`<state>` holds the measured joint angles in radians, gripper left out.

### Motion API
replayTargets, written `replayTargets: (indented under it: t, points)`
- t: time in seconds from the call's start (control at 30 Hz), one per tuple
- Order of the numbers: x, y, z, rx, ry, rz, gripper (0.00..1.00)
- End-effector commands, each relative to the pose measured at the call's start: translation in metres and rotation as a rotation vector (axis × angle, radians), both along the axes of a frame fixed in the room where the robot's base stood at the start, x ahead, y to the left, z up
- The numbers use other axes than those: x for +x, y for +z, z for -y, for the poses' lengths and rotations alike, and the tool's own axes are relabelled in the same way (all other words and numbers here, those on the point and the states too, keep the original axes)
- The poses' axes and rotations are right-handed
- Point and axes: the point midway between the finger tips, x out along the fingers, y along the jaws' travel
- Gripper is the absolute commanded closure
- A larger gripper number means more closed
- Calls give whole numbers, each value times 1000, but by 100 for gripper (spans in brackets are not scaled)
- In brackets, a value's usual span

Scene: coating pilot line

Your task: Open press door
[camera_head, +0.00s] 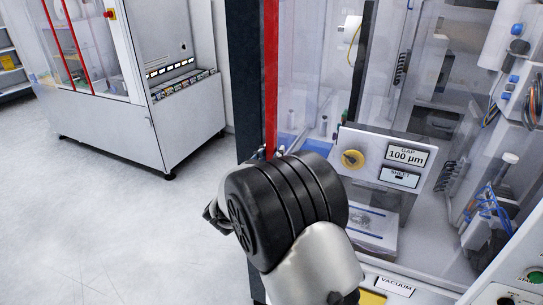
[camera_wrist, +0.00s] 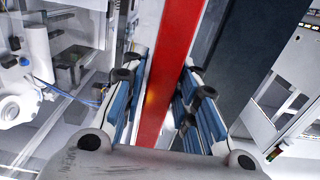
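The press door is a clear panel (camera_head: 312,70) with a red vertical bar (camera_head: 270,75) along its left edge, beside a dark frame post (camera_head: 244,80). The door looks shut against the post. In the wrist view the red bar (camera_wrist: 165,70) runs between the two blue-padded fingers of my gripper (camera_wrist: 162,92). The fingers are spread, one on each side of the bar, and I cannot see either pad pressing on it. In the head view my black wrist hides most of the gripper and the lower end of the bar.
A "VACUUM" label (camera_head: 394,286) is on the front ledge. Another white machine (camera_head: 190,115) stands at back left. The floor (camera_head: 110,215) at left is clear.

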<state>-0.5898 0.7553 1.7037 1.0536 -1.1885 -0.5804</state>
Motion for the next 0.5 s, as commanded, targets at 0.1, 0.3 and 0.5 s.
replayTargets:
  t: [0.1, 0.3, 0.5]
  points:
    - [0, 0, 0, 0, 0, 0, 83]
    - [0, 0, 0, 0, 0, 0, 96]
    - [0, 0, 0, 0, 0, 0, 100]
